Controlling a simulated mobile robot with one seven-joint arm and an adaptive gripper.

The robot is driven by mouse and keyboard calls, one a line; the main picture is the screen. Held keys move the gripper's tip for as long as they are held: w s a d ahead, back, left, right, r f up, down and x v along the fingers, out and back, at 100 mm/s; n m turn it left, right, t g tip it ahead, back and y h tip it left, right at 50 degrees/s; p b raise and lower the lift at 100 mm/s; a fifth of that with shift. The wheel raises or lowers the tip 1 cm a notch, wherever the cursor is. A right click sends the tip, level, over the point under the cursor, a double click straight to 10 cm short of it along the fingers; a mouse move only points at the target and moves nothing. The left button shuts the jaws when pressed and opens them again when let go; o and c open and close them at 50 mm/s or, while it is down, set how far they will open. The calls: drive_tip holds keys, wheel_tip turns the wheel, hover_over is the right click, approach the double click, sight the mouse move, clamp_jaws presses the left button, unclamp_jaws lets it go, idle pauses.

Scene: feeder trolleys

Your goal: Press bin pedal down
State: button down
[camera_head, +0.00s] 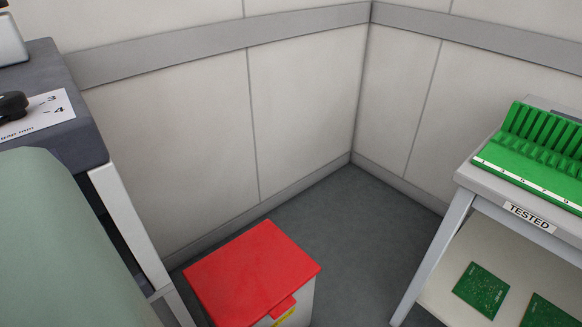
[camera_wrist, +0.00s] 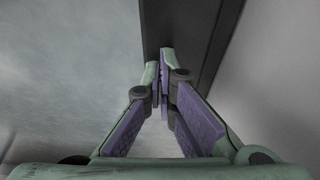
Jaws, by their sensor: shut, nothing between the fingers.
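The bin stands on the dark floor in the head view, with a closed red lid (camera_head: 250,268) and a pale body (camera_head: 302,300). A yellow label (camera_head: 285,316) shows on its front at the bottom edge of the picture. The pedal is not visible in the head view. My gripper (camera_wrist: 165,62) shows in the wrist view with its purple-padded fingers shut and empty. A dark flat strip (camera_wrist: 190,30) lies behind the fingertips; I cannot tell whether it is the pedal or whether they touch it.
A trolley (camera_head: 468,190) marked TESTED stands at the right, with a green rack (camera_head: 535,145) on top and green boards (camera_head: 481,289) on its lower shelf. A dark-topped table (camera_head: 80,130) stands at the left. Walls meet behind the bin. Clear floor (camera_head: 365,235) lies between bin and trolley.

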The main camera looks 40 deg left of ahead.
drive_tip(key=shift+f+b, duration=1.7)
drive_tip(key=shift+f, duration=0.15)
drive_tip(key=shift+r, duration=0.1)
wheel_tip(320, 180, up, 10)
drive_tip(key=p, duration=0.8)
drive_tip(key=shift+p, duration=0.3)
idle(0.5)
